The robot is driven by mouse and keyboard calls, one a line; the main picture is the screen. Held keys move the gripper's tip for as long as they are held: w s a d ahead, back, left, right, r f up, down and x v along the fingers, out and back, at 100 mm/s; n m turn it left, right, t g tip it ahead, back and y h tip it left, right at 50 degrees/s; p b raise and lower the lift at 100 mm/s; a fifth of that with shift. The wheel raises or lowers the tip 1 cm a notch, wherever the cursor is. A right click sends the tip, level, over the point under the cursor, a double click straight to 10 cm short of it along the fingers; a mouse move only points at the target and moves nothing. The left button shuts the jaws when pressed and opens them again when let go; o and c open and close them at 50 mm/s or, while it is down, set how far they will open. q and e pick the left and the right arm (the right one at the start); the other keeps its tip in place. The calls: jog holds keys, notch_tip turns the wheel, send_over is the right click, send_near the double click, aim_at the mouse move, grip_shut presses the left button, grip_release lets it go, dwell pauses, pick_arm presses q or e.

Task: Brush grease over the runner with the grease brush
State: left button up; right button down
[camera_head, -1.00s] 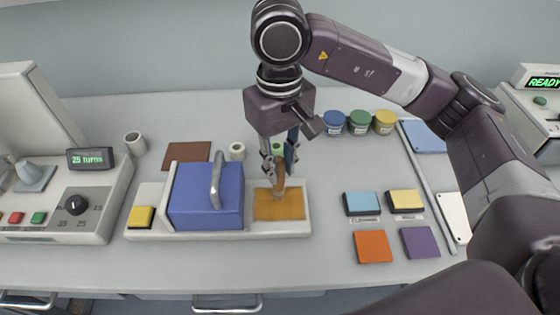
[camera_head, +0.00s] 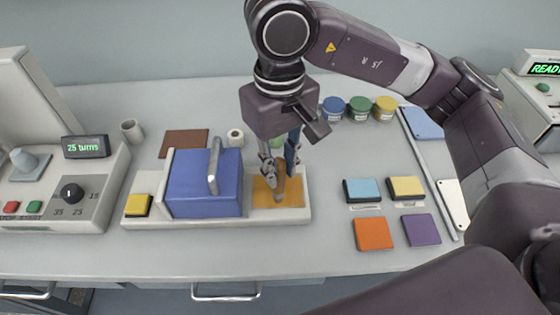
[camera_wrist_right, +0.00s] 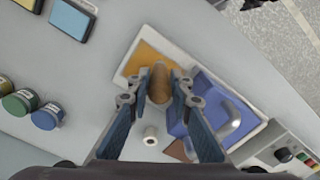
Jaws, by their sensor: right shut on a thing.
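My right gripper (camera_head: 279,168) is shut on the grease brush (camera_head: 280,186), whose wooden handle also shows between the fingers in the right wrist view (camera_wrist_right: 160,83). The brush points down over the orange-brown strip (camera_head: 262,196), which I take as the runner, at the right end of a white base (camera_head: 306,209). The strip also shows in the right wrist view (camera_wrist_right: 143,61). The bristles are hidden, so I cannot tell whether they touch. A blue block (camera_head: 203,188) with a grey handle stands left of the strip on the same base. My left gripper is out of view.
A winding machine (camera_head: 60,205) stands left, with coloured jars (camera_head: 358,110) behind right. Blue (camera_head: 362,190), yellow (camera_head: 406,187), orange (camera_head: 373,233) and purple (camera_head: 420,229) pads lie right. The table front is clear.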

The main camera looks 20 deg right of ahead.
jog(key=shift+s+a, duration=0.1)
jog(key=shift+s, duration=0.15)
jog(key=shift+r+p, duration=1.15)
jog(key=shift+r, duration=1.1)
jog(key=shift+f, duration=0.1)
